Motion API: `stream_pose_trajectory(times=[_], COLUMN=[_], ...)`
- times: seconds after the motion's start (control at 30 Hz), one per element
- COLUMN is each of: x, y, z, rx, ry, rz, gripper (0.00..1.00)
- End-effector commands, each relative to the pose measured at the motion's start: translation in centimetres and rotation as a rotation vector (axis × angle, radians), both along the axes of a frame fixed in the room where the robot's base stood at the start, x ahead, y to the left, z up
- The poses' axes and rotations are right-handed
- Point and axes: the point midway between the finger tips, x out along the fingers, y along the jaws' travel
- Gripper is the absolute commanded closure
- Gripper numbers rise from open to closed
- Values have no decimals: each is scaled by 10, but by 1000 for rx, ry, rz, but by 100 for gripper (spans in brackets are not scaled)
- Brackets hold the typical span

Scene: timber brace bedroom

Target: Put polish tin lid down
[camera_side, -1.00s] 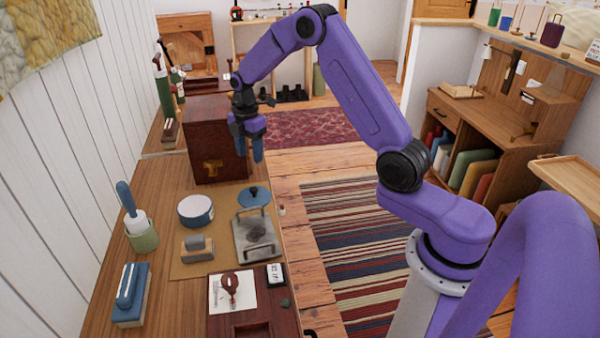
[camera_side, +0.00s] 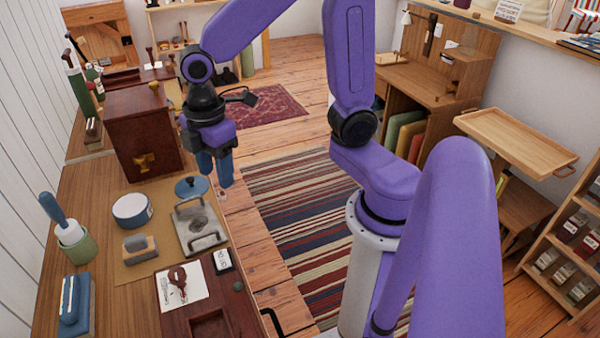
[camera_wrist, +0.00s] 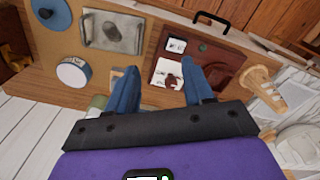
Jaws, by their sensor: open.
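The polish tin lid is a blue disc with a dark knob (camera_side: 191,187). It lies knob up at the far edge of the tan mat (camera_side: 165,253), beyond the metal plate (camera_side: 187,222). It also shows at the wrist view's top left (camera_wrist: 58,20). The round white tin with a blue rim (camera_side: 132,210) stands left of the plate. My gripper (camera_side: 215,178) is open and empty, above and right of the lid in the side view. In the wrist view its blue fingers (camera_wrist: 160,75) are apart with nothing between them.
A dark wooden box (camera_side: 140,140) stands close behind the lid. A brush-like block (camera_side: 138,247), a green pot (camera_side: 77,244) and a dark red tray (camera_side: 235,305) are nearer. The bench's right edge runs close by, with open floor beyond.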

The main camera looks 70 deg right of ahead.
Motion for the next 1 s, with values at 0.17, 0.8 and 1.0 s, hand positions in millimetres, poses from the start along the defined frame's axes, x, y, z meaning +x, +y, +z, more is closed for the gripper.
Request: stream_pose_trajectory(times=[0.17, 0.8, 1.0], x=[-65, -156, -156], y=[-5, -35, -35], z=[6, 2, 2], rx=[9, 16, 16], ry=[-2, 6, 6], rz=[-56, -168, -167], gripper=[48, 48, 48])
